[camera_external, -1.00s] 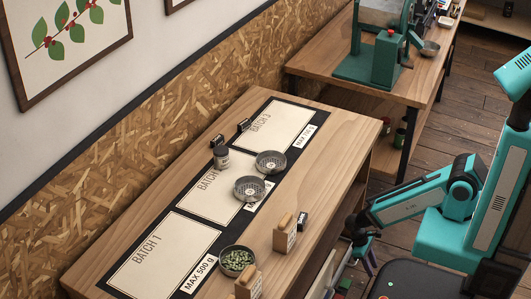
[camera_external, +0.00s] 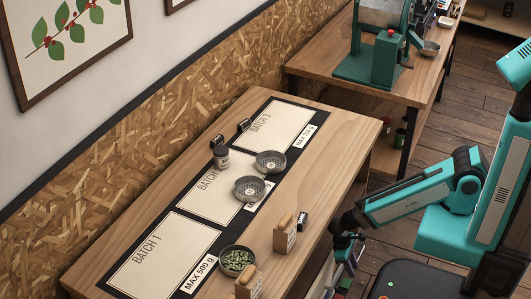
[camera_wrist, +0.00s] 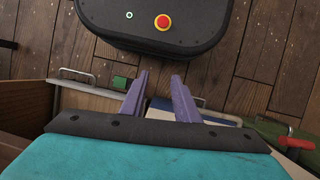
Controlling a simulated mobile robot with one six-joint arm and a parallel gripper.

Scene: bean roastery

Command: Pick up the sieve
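Two round grey metal dishes with patterned, perforated-looking bottoms sit on the bench mat: a farther one (camera_external: 270,162) by the Batch 3 end and a nearer one (camera_external: 249,189) beside Batch 2. They look like sieves; I cannot tell which one is meant. A third round dish (camera_external: 237,261) holds green beans near Batch 1. My gripper (camera_external: 346,257) hangs beside the bench's right side, low and well apart from all the dishes. In the wrist view its purple fingers (camera_wrist: 160,80) are spread with nothing held between them. No dish shows in the wrist view.
A grey jar (camera_external: 221,157) stands behind the dishes. A green machine (camera_external: 372,62) is on the rear table. Drawer handles (camera_wrist: 85,76) show in the wrist view.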

